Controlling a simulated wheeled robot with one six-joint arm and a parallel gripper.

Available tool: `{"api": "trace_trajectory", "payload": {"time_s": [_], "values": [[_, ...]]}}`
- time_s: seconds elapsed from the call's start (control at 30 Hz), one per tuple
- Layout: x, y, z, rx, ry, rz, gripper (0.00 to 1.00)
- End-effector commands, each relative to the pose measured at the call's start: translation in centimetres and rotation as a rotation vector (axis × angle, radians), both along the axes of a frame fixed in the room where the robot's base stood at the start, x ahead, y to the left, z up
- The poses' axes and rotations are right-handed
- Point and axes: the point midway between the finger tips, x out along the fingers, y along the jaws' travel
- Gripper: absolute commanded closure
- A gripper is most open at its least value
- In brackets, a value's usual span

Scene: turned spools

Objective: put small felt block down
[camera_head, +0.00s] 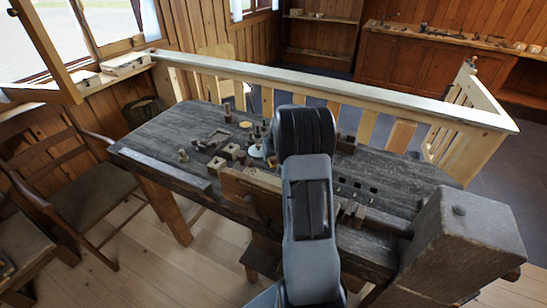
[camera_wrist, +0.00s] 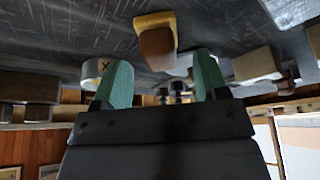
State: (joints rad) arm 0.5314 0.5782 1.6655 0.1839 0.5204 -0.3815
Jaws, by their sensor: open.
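My gripper (camera_wrist: 161,80) shows in the wrist view with its two green fingers spread apart and nothing held between them. In the head view my arm hides it over the workbench (camera_head: 400,190). I cannot tell for certain which piece is the small felt block. A brown block with a yellowish edge (camera_wrist: 156,40) is on the dark bench top just beyond the fingers. A pale round piece with an X mark (camera_wrist: 95,70) is beside the left finger, and another pale piece shows partly behind the right finger.
Several small wooden pieces (camera_head: 232,151) crowd the bench's middle. A large grey wooden block (camera_head: 466,232) stands at the right end. A railing (camera_head: 330,83) runs behind the bench. The bench's left part (camera_head: 160,133) is mostly bare. A chair (camera_head: 80,205) stands at left.

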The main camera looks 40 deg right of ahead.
Motion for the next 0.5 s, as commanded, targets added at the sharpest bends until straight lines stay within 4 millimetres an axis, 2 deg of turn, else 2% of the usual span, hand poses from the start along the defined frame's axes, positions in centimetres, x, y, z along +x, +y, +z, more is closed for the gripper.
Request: {"api": "trace_trajectory", "payload": {"time_s": [0.23, 0.5], "values": [[-1.8, 0.5, 4.7, -0.003, -0.004, -0.002, 0.33], [-3.2, 1.0, 8.1, -0.002, -0.002, 0.001, 0.33]]}}
